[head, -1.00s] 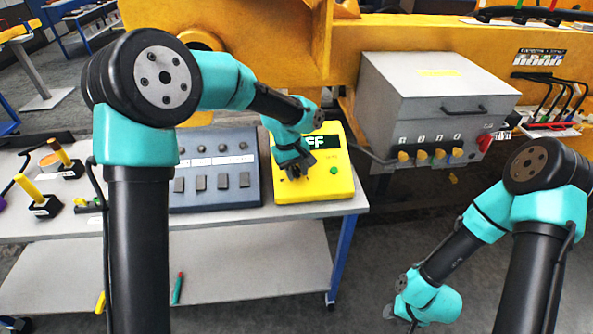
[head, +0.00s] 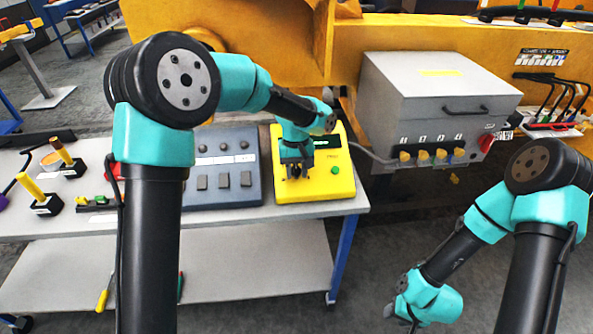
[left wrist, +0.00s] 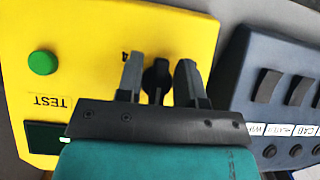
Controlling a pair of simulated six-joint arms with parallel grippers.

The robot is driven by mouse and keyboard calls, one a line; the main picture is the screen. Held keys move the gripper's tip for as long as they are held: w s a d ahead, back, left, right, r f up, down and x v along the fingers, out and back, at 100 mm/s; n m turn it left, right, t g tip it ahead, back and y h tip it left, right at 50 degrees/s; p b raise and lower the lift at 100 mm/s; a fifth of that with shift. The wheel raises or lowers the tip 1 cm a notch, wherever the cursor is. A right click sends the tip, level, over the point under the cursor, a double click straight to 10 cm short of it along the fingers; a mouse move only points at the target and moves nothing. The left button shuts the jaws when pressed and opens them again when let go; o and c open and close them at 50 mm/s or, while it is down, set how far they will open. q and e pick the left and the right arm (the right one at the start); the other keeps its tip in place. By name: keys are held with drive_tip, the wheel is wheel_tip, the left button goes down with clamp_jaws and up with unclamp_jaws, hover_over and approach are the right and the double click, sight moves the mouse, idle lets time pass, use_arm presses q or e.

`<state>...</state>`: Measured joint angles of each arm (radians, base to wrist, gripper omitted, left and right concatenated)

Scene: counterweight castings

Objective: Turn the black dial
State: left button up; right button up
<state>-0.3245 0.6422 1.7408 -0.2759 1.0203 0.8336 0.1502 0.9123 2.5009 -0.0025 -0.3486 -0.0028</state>
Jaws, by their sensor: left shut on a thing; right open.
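The yellow box (head: 335,188) stands at the right end of the bench, with a green button (head: 335,170) and a dark display (head: 334,140) partly covered by my arm. My left gripper (head: 298,176) points down at the lower left part of the box's face. In the left wrist view the black dial (left wrist: 157,76) sits between the two fingers of my left gripper (left wrist: 160,82), which is shut on it. The dial is mostly hidden in the head view. My right gripper (head: 412,324) hangs low at the bottom right, open and far from the box, partly cut off.
A dark blue-grey switch panel (head: 223,190) stands close left of the yellow box. A grey cabinet (head: 425,90) with several knobs is to the right. Stands with yellow handles (head: 45,205) are on the bench's left side. The lower shelf (head: 245,275) is mostly clear.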

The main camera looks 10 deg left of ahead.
use_arm(q)
drive_tip(key=o, duration=0.6)
drive_tip(key=shift+c, duration=0.2)
drive_tip(key=shift+r, duration=0.1)
wheel_tip(320, 180, up, 17)
drive_tip(key=w, duration=0.2)
drive_tip(key=shift+w+a, duration=0.3)
drive_tip(key=shift+a, duration=0.1)
